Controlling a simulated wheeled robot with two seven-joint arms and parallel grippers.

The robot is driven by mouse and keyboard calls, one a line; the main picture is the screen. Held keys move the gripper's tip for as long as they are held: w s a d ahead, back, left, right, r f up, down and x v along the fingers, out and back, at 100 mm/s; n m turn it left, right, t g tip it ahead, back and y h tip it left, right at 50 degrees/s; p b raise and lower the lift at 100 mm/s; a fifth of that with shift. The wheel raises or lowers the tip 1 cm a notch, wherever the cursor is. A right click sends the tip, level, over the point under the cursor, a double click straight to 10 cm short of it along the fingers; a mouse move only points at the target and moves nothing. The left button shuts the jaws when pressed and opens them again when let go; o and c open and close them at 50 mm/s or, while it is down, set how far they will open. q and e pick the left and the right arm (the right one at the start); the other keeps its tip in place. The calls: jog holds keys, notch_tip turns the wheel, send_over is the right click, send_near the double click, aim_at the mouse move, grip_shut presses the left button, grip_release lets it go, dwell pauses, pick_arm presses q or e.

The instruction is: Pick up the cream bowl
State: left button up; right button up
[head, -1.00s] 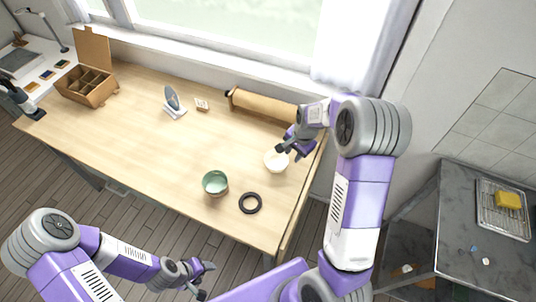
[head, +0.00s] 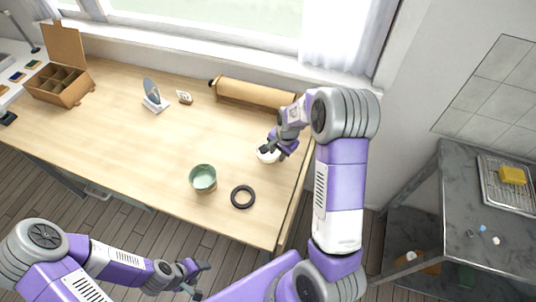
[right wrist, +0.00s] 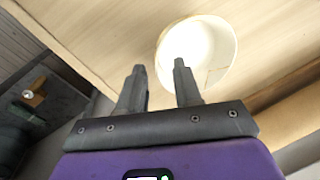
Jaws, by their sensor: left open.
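The cream bowl (head: 266,156) stands on the wooden table near its right end, partly hidden by my right gripper (head: 268,146). In the right wrist view the bowl (right wrist: 226,48) is upright and its open top shows. My right gripper (right wrist: 159,72) is open there. One fingertip overlaps the near left part of the bowl in the picture, and the other is left of it, over bare wood. I cannot tell whether the fingertip touches the bowl. My left gripper (head: 201,279) is open and empty, low in front of the table.
A green bowl (head: 203,178) and a dark ring (head: 243,197) are on the table in front of the cream bowl. A brown paper roll (head: 255,94) lies behind it. A compartment box (head: 62,86) and a small stand (head: 156,101) are further left. The table's middle is clear.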

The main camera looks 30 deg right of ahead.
jog(key=f, duration=0.2)
jog(key=shift+w+a+f, duration=0.1)
jog(key=shift+w+f, duration=0.15)
jog(key=shift+f, duration=0.1)
jog(key=shift+r, duration=0.1)
jog(key=shift+c, duration=0.5)
grip_shut()
